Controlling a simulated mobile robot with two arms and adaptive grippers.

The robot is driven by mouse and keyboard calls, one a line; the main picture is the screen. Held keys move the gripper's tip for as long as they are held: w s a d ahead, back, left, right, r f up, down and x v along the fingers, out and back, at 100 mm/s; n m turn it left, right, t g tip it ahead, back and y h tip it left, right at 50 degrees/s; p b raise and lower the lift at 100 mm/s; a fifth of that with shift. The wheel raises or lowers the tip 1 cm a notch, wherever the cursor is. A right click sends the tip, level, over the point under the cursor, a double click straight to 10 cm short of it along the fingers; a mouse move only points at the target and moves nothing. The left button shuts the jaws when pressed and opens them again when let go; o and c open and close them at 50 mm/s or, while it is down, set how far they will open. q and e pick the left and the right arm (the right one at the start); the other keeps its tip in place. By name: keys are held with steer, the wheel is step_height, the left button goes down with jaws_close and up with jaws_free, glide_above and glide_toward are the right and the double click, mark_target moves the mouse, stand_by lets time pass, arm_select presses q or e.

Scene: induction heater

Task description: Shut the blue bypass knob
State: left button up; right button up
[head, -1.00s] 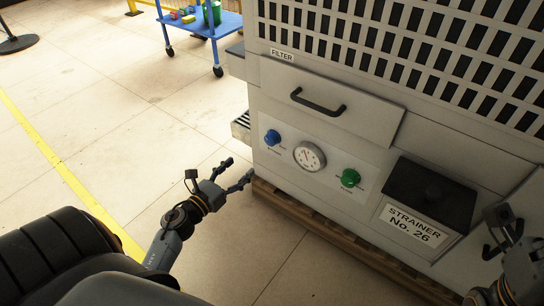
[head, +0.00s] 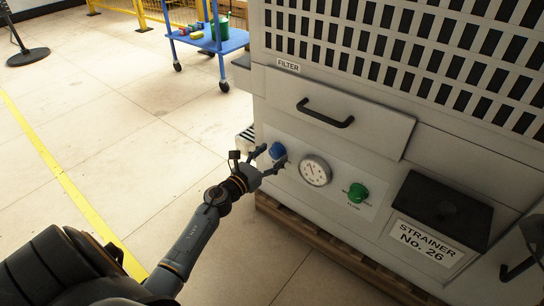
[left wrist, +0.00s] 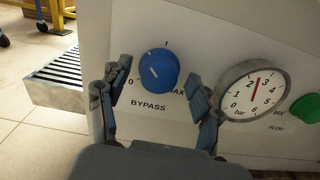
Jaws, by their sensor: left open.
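The blue bypass knob (head: 277,151) is on the white panel at the left of the machine's front. In the left wrist view the knob (left wrist: 158,70) sits above the word BYPASS, with 0 at its lower left and MAX at its lower right. A small white mark shows left of the knob's middle. My left gripper (head: 272,159) is open at the knob; in the wrist view its fingers stand on either side of it, with visible gaps. A dark part at the right edge of the head view may be my right gripper; its fingers cannot be made out.
A pressure gauge (head: 315,170) is just right of the knob, close to one finger. A green knob (head: 357,192) is further right. Above is a drawer handle (head: 325,113). A black strainer lid (head: 441,208) is at the right.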

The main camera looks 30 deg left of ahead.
arm_select(q)
steer(key=shift+w, duration=0.3)
steer(key=c, duration=1.1)
